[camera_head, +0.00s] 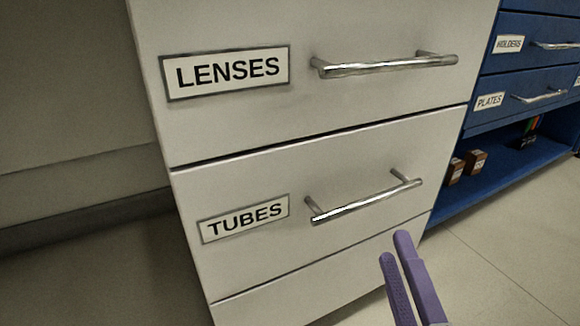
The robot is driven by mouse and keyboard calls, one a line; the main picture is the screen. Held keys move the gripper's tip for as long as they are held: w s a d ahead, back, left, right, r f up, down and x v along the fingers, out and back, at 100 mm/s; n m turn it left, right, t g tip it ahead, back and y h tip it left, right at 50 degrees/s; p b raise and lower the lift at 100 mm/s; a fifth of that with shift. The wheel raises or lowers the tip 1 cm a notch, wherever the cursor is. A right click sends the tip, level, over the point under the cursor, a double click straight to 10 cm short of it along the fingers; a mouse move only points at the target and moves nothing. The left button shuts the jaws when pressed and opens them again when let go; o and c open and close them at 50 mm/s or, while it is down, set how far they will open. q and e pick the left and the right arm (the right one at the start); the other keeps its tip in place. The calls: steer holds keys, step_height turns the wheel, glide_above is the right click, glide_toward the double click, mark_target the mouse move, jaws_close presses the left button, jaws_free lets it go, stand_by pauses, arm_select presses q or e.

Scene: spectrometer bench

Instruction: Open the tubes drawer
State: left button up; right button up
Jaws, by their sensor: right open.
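The tubes drawer (325,172) is a pale cabinet front with a "TUBES" label (245,218) on its left side. It looks shut, flush with the fronts around it. Its metal bar handle (367,201) sits right of the label. My right gripper (396,246) has purple fingers and is open and empty. In the picture it is just below the right part of the handle, apart from it. My left gripper is not in view.
The lenses drawer (300,110) with its own bar handle (385,66) is directly above and looks shut. A blue cabinet (520,95) with small boxes (476,161) on its low shelf stands at the right. Bare floor (510,250) shows at the lower right.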

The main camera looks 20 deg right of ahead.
mark_target(373, 197)
steer(key=b+x, duration=0.1)
steer(key=x, duration=0.5)
steer(key=b+x, duration=0.1)
steer(key=x, duration=0.2)
steer(key=shift+w+a+r+b, duration=0.1)
steer(key=shift+w+a+b, duration=0.15)
steer(key=shift+w+b, duration=0.1)
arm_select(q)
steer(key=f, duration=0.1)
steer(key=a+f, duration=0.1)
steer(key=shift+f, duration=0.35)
arm_select(e)
steer(key=shift+c, duration=1.4)
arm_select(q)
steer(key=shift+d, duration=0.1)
arm_select(e)
jaws_close()
